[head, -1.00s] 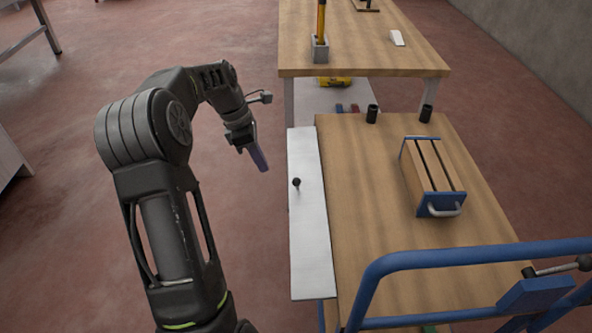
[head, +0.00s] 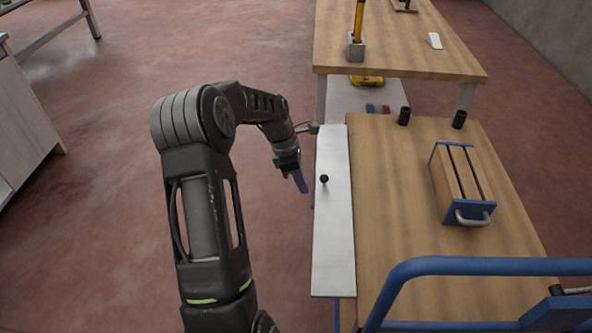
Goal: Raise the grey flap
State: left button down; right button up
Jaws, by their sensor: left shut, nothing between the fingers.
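The grey flap (head: 333,240) is a long pale panel along the left edge of the wooden cart top (head: 400,230). It looks roughly level with the top; its exact tilt is hard to tell. A small black knob (head: 324,179) stands on it near its left edge. My left gripper (head: 302,184) is shut and empty, pointing down just left of the flap, beside the knob. I cannot tell whether its fingers touch the flap's edge or how high they are against it. My right gripper is out of view.
A wooden rack with blue ends (head: 476,214) and two black cups (head: 404,116) stand on the cart top. A blue rail (head: 470,266) crosses the near right. A wooden table (head: 400,50) stands behind. Open red floor (head: 110,200) lies to the left.

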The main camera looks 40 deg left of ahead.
aim_at(317, 187)
pick_arm(q)
jog(key=shift+w+d+r, duration=0.45)
jog(key=shift+w+r, duration=0.15)
jog(key=shift+r, duration=0.1)
jog(key=shift+w+d+r, duration=0.45)
jog(key=shift+w+r, duration=0.1)
jog(key=shift+r, duration=0.1)
